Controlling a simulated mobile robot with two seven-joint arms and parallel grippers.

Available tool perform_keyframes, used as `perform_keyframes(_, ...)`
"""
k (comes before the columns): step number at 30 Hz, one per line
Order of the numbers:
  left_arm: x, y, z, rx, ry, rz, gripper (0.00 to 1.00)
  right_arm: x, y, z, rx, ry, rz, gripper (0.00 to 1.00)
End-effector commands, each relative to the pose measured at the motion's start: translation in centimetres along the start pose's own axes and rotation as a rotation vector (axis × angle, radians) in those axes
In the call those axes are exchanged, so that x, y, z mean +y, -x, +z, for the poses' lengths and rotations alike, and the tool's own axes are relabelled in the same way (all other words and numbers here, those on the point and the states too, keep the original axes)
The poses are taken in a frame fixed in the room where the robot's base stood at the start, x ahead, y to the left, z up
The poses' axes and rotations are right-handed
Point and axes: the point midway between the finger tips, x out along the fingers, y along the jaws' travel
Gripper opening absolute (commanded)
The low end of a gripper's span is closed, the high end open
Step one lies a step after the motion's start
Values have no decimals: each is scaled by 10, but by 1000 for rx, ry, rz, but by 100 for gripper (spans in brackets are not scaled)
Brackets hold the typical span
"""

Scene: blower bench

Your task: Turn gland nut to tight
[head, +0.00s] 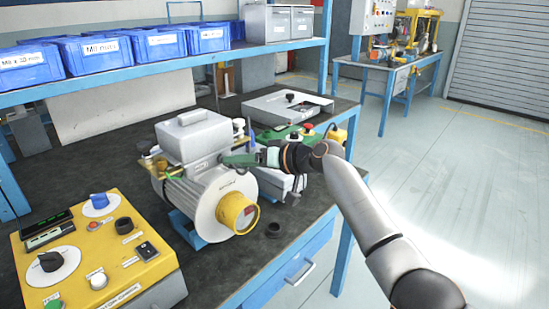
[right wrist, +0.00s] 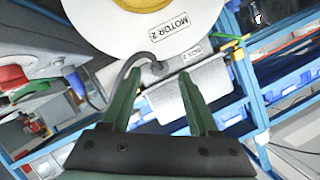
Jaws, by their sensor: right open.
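The grey motor (head: 200,195) with a yellow front ring (head: 238,213) stands on the bench. My right gripper (head: 232,160) reaches in from the right, at the motor's right side below its terminal box (head: 185,135). In the right wrist view, the open green fingers (right wrist: 159,80) point at a small grey round gland nut (right wrist: 158,67) by the motor's white end face (right wrist: 185,20). A dark cable (right wrist: 122,75) runs from it to the left. The nut lies between the fingertips in the picture; contact cannot be told. In the head view I cannot make the nut out. My left gripper is not in view.
A yellow control box (head: 95,250) with knobs stands at the front left. A green device with a red button (head: 308,126) and a grey case (head: 287,106) lie behind the gripper. A shelf with blue bins (head: 95,50) spans the back. A small black ring (head: 274,229) lies near the bench's front edge.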

Motion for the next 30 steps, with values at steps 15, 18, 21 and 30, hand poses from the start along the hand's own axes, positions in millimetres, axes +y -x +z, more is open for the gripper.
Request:
perform_keyframes(15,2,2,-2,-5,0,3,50,1,69,0,1,1,4,60)
perform_keyframes(18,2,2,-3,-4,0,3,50,0,83,0,0,2,4,60)
perform_keyframes(21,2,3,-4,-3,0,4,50,0,94,1,0,1,3,60)
perform_keyframes(30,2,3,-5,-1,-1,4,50,0,106,1,-1,0,2,60)
